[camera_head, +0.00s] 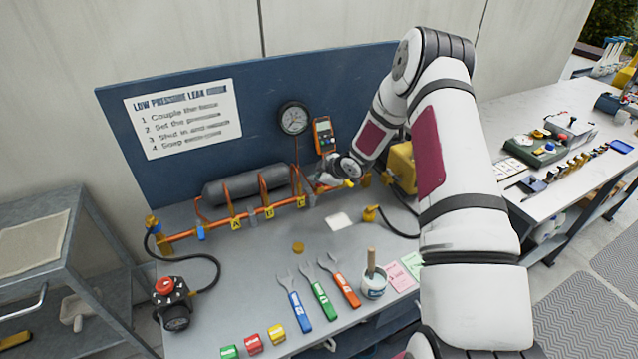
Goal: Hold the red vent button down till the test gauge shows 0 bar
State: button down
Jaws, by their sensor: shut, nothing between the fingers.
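A round dial gauge (293,118) with a white-marked dark face hangs on the blue back panel; its reading is too small to tell. An orange handheld meter (324,135) is to its right. A red button-like cap (168,285) tops a black round device (176,317) at the bench's front left, joined by a black hose to the copper pipe. I cannot tell whether this cap is the vent button. My gripper (326,181) is shut and empty at the right end of the copper pipe (236,217), below the meter and far from the red cap. My arm hides part of the bench's right side.
A grey cylinder (246,184) lies behind the pipe. A second bench (519,108) at right holds a green device with a red knob (562,136).

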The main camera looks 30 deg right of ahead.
aim_at(317, 185)
jog(key=shift+s, duration=0.1)
jog(key=shift+r, duration=0.9)
jog(key=shift+r, duration=0.1)
jog(key=shift+r, duration=2.45)
